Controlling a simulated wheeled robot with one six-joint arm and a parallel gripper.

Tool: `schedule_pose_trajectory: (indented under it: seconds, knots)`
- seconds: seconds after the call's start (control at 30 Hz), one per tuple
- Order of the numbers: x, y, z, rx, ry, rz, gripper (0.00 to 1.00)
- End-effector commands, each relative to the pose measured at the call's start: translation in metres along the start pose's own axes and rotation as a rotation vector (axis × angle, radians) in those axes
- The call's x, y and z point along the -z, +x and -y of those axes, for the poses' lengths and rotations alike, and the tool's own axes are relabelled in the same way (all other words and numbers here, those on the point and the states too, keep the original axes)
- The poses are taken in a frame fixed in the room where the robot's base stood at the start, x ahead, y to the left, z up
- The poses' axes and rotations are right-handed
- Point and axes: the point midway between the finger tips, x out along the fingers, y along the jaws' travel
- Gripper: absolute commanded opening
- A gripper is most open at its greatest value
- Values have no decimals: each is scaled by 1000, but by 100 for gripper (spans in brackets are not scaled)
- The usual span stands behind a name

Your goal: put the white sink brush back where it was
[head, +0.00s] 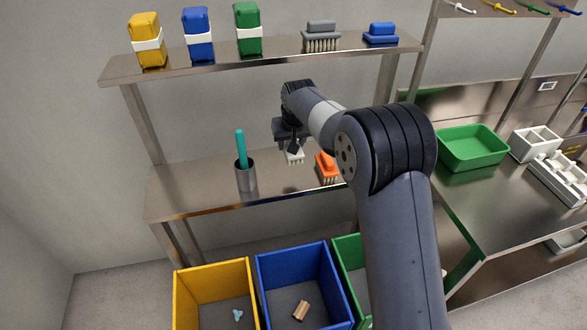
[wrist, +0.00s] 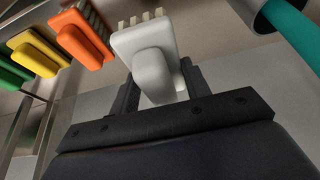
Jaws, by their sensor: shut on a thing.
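The white sink brush (wrist: 158,66) is between the fingers of my gripper (wrist: 160,88) in the wrist view, held by its rounded handle with its bristles pointing away. In the head view the white brush (head: 294,156) shows below my gripper (head: 291,144), over the lower steel shelf (head: 210,185). It is between the grey cup (head: 246,178) and the orange brush (head: 326,167). I cannot tell whether its bristles touch the shelf. My gripper is shut on it.
The cup holds a teal stick (head: 240,148). Yellow (wrist: 38,52) and green (wrist: 12,74) brushes stand in line beyond the orange one. The upper shelf (head: 270,50) hangs above with several coloured items and a grey brush (head: 321,36). Yellow (head: 178,300) and blue (head: 262,290) bins stand below.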

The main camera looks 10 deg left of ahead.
Motion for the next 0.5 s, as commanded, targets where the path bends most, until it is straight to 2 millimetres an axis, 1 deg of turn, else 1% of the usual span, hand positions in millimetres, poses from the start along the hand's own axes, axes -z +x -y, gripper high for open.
schedule_pose_trajectory:
  seconds: [0.1, 0.2, 0.5]
  knots:
    - [-10, 21, 0, 0, -1, 6, 20]
    - [-16, 37, 0, 0, 0, 5, 20]
    - [-27, 63, 0, 0, 0, 3, 20]
